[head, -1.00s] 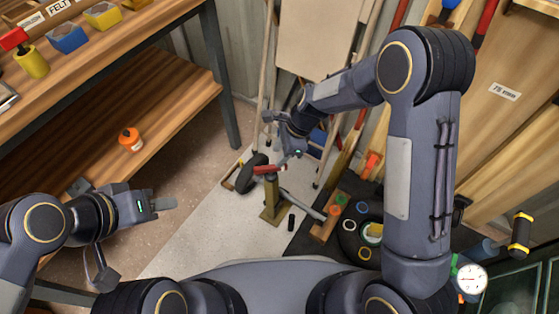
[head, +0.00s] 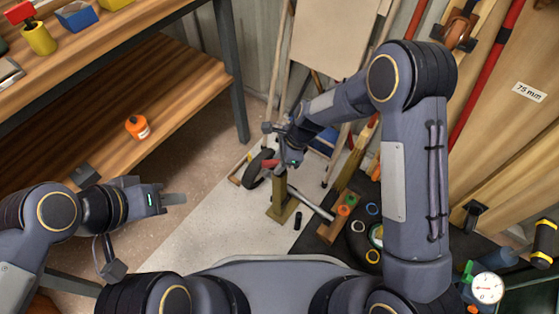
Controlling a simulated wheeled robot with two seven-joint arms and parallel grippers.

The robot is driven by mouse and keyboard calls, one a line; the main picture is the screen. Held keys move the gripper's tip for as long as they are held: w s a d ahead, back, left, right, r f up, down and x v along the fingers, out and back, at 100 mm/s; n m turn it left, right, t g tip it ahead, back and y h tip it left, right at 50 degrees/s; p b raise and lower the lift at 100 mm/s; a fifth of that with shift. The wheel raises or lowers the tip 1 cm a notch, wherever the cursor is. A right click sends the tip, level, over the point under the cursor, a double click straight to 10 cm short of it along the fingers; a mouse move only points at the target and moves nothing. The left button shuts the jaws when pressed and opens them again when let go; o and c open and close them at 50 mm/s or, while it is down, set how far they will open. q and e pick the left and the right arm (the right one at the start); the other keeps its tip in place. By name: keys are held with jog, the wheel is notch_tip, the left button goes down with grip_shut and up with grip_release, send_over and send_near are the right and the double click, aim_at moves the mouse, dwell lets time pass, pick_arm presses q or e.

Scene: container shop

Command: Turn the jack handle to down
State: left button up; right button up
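The jack is an olive-yellow post (head: 281,203) standing on the pale floor strip in the middle of the head view. A grey rod (head: 312,204) slants down to the right from beside the post. My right gripper (head: 284,160) is at the top of the jack, over the right end of the red bar. It hides that end, and I cannot tell whether its fingers touch or hold it. My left gripper (head: 174,199) is away to the left, seen edge-on and empty.
A wooden workbench with a lower shelf (head: 120,95) fills the left, with an orange jar (head: 137,127) on the shelf. A black wheel (head: 257,169) stands behind the jack. Coloured rings (head: 372,209) and a pressure gauge (head: 487,288) are at the right.

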grip_shut()
